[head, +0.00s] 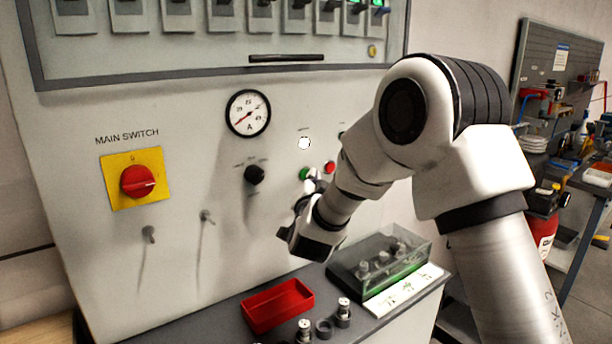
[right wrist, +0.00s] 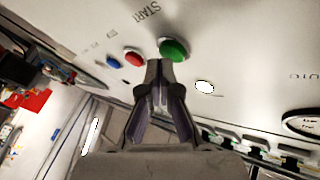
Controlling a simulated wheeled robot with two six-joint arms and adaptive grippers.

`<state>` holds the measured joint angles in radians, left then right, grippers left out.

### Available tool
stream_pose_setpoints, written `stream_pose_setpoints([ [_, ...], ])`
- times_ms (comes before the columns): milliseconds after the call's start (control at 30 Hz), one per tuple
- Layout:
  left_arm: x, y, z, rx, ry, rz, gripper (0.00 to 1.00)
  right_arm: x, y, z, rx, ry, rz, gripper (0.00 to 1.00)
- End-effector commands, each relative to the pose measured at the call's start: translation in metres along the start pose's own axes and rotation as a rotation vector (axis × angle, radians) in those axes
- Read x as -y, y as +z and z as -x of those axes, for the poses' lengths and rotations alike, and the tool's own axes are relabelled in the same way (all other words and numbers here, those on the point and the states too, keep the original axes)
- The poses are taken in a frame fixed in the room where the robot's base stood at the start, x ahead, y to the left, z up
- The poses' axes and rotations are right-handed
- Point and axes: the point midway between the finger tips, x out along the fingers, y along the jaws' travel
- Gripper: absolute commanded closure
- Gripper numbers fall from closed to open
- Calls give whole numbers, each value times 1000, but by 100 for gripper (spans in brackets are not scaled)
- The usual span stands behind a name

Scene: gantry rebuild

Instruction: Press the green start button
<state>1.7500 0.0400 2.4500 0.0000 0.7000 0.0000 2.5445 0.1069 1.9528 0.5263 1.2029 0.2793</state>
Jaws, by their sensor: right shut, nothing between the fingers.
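The green start button (head: 304,174) is on the light grey panel, beside a red button (head: 330,167). In the right wrist view the green button (right wrist: 174,49) sits under the printed word START, right at the fingertips. My right gripper (head: 313,183) is shut and empty, its fingers pointing at the panel just by the green button. In the right wrist view its closed fingertips (right wrist: 160,68) overlap the button's lower left edge. I cannot tell whether they touch it. My left gripper is not in view.
A white round lamp (head: 304,143) is above the green button. A black knob (head: 254,174), a gauge (head: 248,113) and a red main switch (head: 138,181) are to the left. Below, the ledge holds a red tray (head: 277,305) and a clear-covered box (head: 400,268).

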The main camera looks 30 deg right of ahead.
Motion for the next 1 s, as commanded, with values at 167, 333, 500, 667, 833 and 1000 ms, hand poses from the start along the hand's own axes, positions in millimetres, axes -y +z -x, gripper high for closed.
stream_pose_setpoints([
  [167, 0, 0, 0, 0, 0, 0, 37, 1, 1, -2, 1, 0, 1, 100],
  [333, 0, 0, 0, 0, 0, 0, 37, 2, 2, -3, 1, 0, 1, 100],
  [500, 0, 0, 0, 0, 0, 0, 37, 2, 3, -5, 1, 0, 1, 100],
  [667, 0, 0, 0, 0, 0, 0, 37, 4, 4, -6, 0, 0, 0, 100],
  [833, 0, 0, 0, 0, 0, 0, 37, 3, 4, -6, 0, 0, 0, 100],
  [1000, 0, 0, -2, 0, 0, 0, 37, 2, 3, -4, 0, 0, 0, 100],
])
